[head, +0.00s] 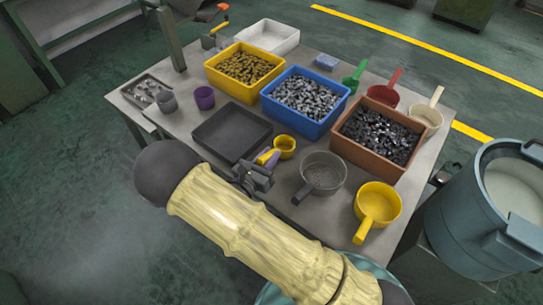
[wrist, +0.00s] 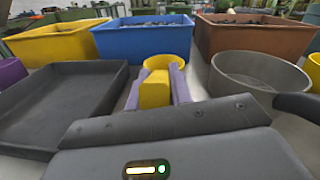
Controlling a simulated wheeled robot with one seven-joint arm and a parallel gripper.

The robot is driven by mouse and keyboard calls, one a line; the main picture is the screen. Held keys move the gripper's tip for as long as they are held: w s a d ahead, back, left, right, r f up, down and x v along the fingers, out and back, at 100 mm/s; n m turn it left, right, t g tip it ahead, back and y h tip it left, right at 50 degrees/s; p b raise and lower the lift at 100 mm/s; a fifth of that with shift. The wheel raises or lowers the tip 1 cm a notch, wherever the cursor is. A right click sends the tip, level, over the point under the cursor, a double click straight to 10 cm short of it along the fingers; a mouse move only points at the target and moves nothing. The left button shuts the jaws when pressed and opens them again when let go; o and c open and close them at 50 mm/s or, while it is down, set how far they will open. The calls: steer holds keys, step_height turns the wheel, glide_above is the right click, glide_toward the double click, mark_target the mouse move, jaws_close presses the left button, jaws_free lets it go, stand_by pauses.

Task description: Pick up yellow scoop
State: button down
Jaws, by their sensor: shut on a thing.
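A small yellow scoop (head: 286,144) is at the near part of the grey table, beside the black tray. It also shows in the wrist view (wrist: 165,63), with its cup pointing away from me. My gripper (head: 267,157) has purple fingers on both sides of the scoop's yellow handle and is shut on it. In the wrist view the fingers (wrist: 158,84) hide part of the handle. I cannot tell whether the scoop touches the table. A larger yellow scoop (head: 378,202) lies at the near right edge, its handle pointing toward me.
The black tray (head: 231,131) is left of my gripper and a grey scoop (head: 324,170) is right. Yellow (head: 244,91), blue (head: 303,121) and brown (head: 370,158) bins of parts stand behind. A blue-grey drum (head: 465,225) stands off the table's right side.

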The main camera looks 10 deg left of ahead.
mark_target(269, 154)
step_height(269, 154, up, 9)
steer(key=shift+r, duration=0.15)
stand_by(0.9)
steer(key=shift+p, duration=0.3)
stand_by(0.7)
